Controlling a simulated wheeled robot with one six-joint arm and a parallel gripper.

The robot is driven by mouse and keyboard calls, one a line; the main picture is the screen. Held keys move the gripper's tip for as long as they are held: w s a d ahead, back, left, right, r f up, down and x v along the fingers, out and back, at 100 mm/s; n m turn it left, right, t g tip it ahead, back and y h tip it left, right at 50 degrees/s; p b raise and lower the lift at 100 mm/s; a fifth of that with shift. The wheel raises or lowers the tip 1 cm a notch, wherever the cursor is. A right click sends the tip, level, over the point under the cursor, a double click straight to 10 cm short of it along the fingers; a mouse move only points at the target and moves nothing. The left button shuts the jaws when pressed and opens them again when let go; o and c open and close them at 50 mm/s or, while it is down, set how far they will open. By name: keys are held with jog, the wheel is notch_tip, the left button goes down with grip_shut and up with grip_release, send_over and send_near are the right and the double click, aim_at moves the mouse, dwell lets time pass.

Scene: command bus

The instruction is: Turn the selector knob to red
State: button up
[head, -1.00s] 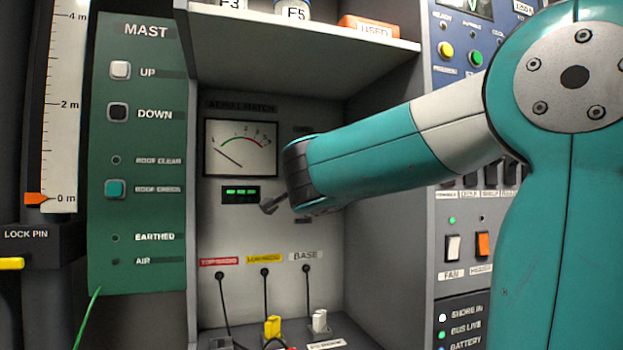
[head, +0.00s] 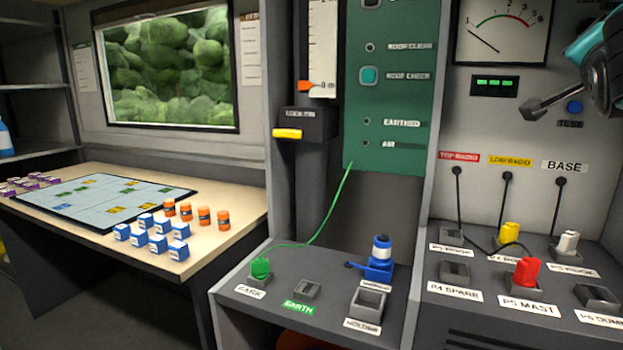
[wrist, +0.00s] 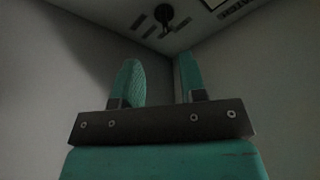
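In the wrist view my gripper (wrist: 160,78) shows two teal fingers apart, with nothing between them. A small round black knob (wrist: 163,14) shows at the top of that view on the panel, beyond the fingertips, with dark label plates near it. It looks like the selector knob, but its setting cannot be read. In the head view the end of my arm shows at the upper right edge, in front of the aerial panel (head: 510,130). No selector knob is visible there, and my fingers cannot be made out.
A dial meter (head: 503,28), a green display (head: 494,85) and a blue button (head: 574,106) are on the panel. Below are a yellow plug (head: 509,232), a red plug (head: 526,271) and a white plug (head: 567,243). A table (head: 215,245) with small blocks stands left.

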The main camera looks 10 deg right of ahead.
jog(key=w+a+f+n+g+y, duration=0.3)
jog(key=a+f+n+y, duration=0.8)
jog(key=a+f, duration=0.6)
jog(key=s+a+f+n+g+y, duration=0.4)
jog(key=s+a+f+y, duration=0.1)
jog(key=a+f, duration=0.3)
jog(key=s+a+f+n+g+y, duration=0.1)
jog(key=s+a+f+n+g, duration=0.25)
jog(key=s, duration=0.35)
jog(key=s+a+f+n+g+y, duration=0.1)
jog(key=s+a+f+n+g, duration=0.1)
jog(key=s+a+n+g, duration=0.4)
notch_tip(320, 180, up, 13)
jog(key=s+d+t+p, duration=0.1)
jog(key=s+p, duration=0.1)
jog(key=p, duration=1.1)
jog(key=shift+d+r+m+p, duration=0.2)
jog(key=shift+d+m+p, duration=0.1)
jog(key=shift+m, duration=0.15)
jog(key=shift+t, duration=0.25)
jog(key=shift+d, duration=0.1)
